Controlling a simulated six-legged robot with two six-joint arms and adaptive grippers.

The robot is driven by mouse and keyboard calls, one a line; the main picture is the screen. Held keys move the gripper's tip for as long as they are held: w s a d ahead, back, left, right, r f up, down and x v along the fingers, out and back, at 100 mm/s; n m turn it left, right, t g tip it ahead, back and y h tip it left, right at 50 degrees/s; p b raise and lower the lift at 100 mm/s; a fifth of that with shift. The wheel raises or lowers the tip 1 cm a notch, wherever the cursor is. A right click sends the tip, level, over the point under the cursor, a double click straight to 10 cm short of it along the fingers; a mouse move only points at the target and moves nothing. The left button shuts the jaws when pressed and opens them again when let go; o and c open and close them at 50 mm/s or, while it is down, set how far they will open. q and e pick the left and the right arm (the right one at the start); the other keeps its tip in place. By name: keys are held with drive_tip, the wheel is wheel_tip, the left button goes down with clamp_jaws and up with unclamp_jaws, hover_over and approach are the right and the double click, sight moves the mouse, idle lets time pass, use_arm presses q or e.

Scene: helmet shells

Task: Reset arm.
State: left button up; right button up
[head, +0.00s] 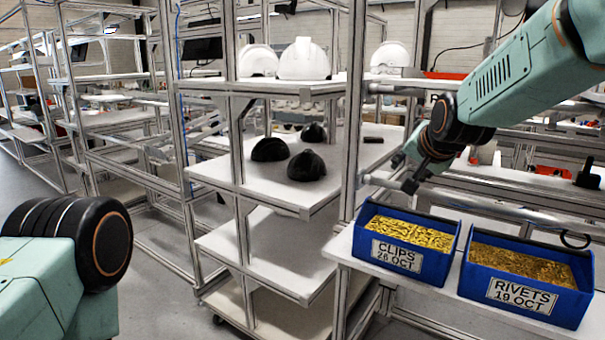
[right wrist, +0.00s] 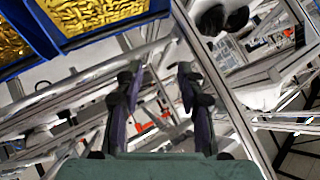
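My right arm comes in from the upper right in the head view. Its gripper (head: 408,176) hangs just above and behind the blue clips bin, in front of the rack's rails. In the right wrist view the two fingers of the right gripper (right wrist: 158,85) stand apart with nothing between them. Of my left arm only a joint and link show at the lower left of the head view; its gripper is out of frame.
A blue clips bin (head: 372,252) and a blue rivets bin (head: 497,290) stand on a shelf at the right. White helmets (head: 304,60) sit on the rack's top shelf, black shells (head: 307,166) on the shelf below. Metal posts (head: 352,110) stand close to the right gripper.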

drive_tip(key=s+f+n+g+b, duration=0.15)
drive_tip(key=s+f, duration=0.45)
drive_tip(key=f, duration=0.6)
drive_tip(key=s+d+f+n+g+b, duration=0.1)
drive_tip(key=s+f+n+b, duration=0.15)
drive_tip(key=s+f, duration=0.65)
drive_tip(key=s+f+n+g+b, duration=0.15)
drive_tip(key=s+f, duration=0.25)
drive_tip(key=f, duration=1.1)
drive_tip(key=s+f+g+b, duration=0.2)
drive_tip(key=s+f, duration=0.4)
drive_tip(key=s, duration=0.4)
drive_tip(key=s+f+n+g+b, duration=0.1)
drive_tip(key=s+f+g+b, duration=0.1)
drive_tip(key=s+f, duration=0.5)
drive_tip(key=s+f+g+b, duration=0.1)
drive_tip(key=s+f, duration=0.6)
drive_tip(key=s, duration=0.8)
drive_tip(key=shift+g+b, duration=0.4)
drive_tip(key=shift+g, duration=0.4)
